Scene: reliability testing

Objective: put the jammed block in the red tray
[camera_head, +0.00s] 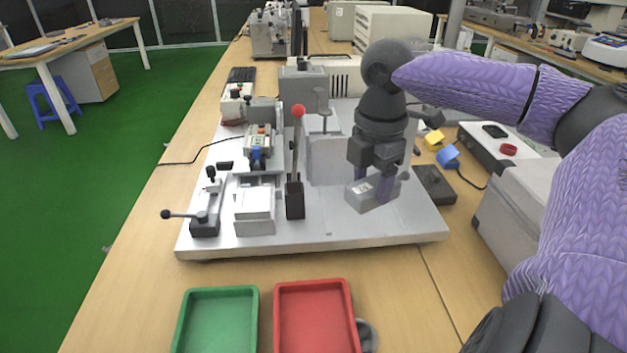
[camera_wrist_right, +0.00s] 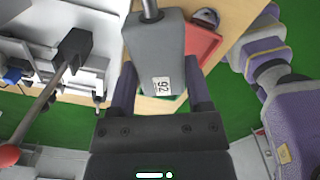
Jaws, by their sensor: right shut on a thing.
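My right gripper (camera_head: 375,190) points down over the right part of the light grey test rig (camera_head: 310,235). It is shut on a grey block (camera_head: 358,198), one finger on each side. The right wrist view shows the block (camera_wrist_right: 155,50) between the fingers, with a white label reading 92 and a metal rod at its far end. I cannot tell whether the block touches the rig plate. The red tray (camera_head: 315,283) lies empty in front of the rig; it also shows partly behind the block in the right wrist view (camera_wrist_right: 203,45). My left gripper is not in view.
A green tray (camera_head: 222,291) lies left of the red one. A red-knobbed lever (camera_head: 298,140) stands left of my right gripper. A black-handled lever (camera_head: 205,215) is at the rig's left edge. A grey box (camera_head: 515,205) stands at right. Bare table separates the rig and trays.

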